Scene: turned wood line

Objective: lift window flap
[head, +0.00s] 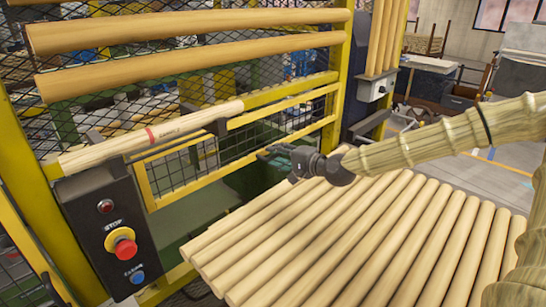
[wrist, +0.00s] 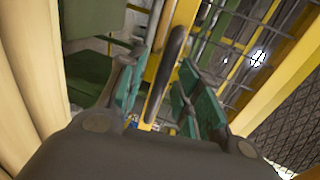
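The window flap (head: 235,146) is a yellow frame with dark wire mesh, set low in the yellow machine guard. In the wrist view its yellow frame bar (wrist: 158,88) runs between my fingers, with a dark elongated handle (wrist: 176,58) along it. My gripper (head: 268,153) is at the flap's lower edge in the head view. In the wrist view the teal fingers of my gripper (wrist: 160,97) are apart, one on each side of the bar and handle. I cannot tell whether either finger touches them. In the head view the gripper hides the handle.
A wooden pole (head: 140,142) with a red band lies on dark brackets above the flap. A control box (head: 105,225) with a red stop button stands at left. A sloping row of wooden rods (head: 340,240) lies below my arm. Two thick poles (head: 200,62) cross the upper mesh.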

